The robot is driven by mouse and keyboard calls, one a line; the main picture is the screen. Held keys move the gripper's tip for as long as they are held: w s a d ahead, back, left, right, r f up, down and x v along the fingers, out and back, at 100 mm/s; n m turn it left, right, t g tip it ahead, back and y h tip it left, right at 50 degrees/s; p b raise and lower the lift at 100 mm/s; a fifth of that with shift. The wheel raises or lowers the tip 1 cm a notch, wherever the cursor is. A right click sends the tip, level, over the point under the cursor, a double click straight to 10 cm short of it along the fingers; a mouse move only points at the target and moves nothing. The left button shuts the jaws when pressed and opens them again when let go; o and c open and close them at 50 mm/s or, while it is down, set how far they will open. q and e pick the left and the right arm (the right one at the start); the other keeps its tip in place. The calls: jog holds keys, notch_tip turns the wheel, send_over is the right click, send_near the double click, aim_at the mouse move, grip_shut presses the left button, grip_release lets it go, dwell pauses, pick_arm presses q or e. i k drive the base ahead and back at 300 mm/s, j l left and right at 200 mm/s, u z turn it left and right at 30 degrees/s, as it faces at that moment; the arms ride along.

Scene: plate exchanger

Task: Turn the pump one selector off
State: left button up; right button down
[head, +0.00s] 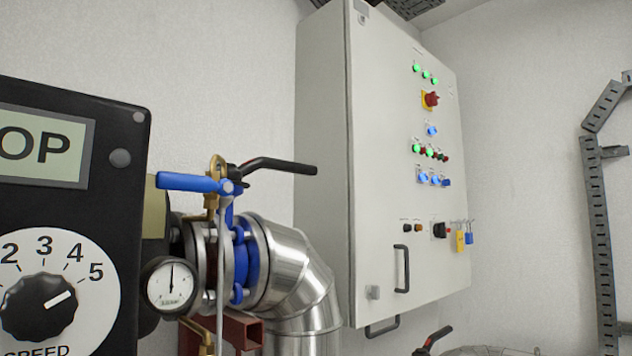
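A light grey control cabinet (323,165) stands at the centre, its door facing right. On the door is a row of blue selectors (423,177), below a row of green and red lamps (416,148). A single blue selector (432,130) sits higher up. Some green lamps in the row are lit. The labels are too small to read, so I cannot tell which selector is pump one's or which way the knobs point. Neither of my grippers is in view.
Valves with blue (188,183) and black levers, a pressure gauge (171,285) and a silver pipe (295,270) stand in front. A black speed panel (128,200) fills the left.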

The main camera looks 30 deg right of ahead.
aim_at(423, 176)
jog(key=l+u, duration=0.1)
jog(key=u, duration=0.25)
jog(key=i+l+u, duration=0.1)
jog(key=u, duration=0.3)
jog(key=l+u, duration=0.2)
jog(key=u, duration=0.15)
jog(key=l+z, duration=0.2)
jog(key=l, duration=0.4)
jog(key=i+l+z, duration=0.2)
jog(key=l, duration=0.4)
jog(key=l+z, duration=0.4)
jog(key=k+l+z, duration=0.1)
jog(key=z, duration=0.35)
jog(key=l+z, duration=0.4)
jog(key=i+l+z, duration=0.1)
jog(key=l+z, duration=0.2)
jog(key=z, duration=0.15)
jog(key=i+l+z, duration=0.1)
jog(key=l+z, duration=0.15)
jog(key=z, duration=0.15)
jog(key=i+l+z, duration=0.15)
jog(key=z, duration=0.3)
jog(key=l, duration=0.1)
